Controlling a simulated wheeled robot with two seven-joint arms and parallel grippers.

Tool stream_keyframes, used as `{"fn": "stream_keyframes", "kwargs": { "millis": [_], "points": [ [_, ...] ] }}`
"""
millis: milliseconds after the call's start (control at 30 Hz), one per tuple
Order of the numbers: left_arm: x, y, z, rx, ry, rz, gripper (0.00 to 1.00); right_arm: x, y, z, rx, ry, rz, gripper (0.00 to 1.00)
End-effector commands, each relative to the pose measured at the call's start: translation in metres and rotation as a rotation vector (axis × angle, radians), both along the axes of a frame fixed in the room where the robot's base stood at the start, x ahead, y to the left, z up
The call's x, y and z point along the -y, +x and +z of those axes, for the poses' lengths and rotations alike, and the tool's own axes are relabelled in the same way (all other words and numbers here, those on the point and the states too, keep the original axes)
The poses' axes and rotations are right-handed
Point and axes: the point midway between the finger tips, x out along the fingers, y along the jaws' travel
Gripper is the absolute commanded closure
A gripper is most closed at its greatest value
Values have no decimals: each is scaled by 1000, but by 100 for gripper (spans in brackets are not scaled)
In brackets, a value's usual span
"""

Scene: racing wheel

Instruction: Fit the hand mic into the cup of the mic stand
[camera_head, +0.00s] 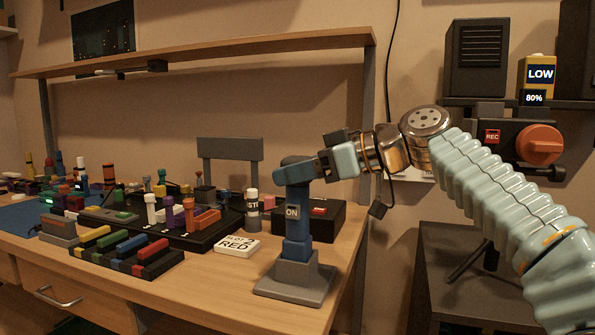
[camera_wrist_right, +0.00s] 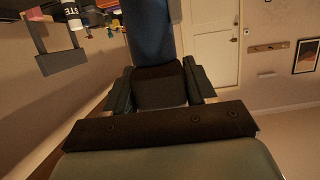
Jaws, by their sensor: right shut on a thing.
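The hand mic (camera_head: 293,202) appears to be the blue upright piece with an ON label. It has a thicker blue section lying across its top. Its lower end is at the grey mic stand (camera_head: 296,272), which stands on the desk near its front right edge. I cannot tell how deep it sits in the cup. My right gripper (camera_head: 323,165) comes in from the right, level with the mic's top, and is shut on it there. In the right wrist view, a blue part (camera_wrist_right: 149,38) stretches away between the fingers (camera_wrist_right: 157,88). My left gripper is not in view.
A black box with a red button (camera_head: 319,211) stands close behind the mic. A white RED card (camera_head: 237,245) and a block rack (camera_head: 127,257) lie to the left on the wooden desk (camera_head: 205,300). A labelled bottle (camera_head: 252,208) and many small items crowd further left.

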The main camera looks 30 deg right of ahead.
Motion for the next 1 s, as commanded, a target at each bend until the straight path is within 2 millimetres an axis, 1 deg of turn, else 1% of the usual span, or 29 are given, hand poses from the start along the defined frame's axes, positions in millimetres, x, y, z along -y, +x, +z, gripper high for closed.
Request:
{"fn": "stream_keyframes", "kwargs": {
  "millis": [1000],
  "points": [
    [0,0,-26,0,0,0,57,0,0,-26,1,1,0,100]
  ]
}}
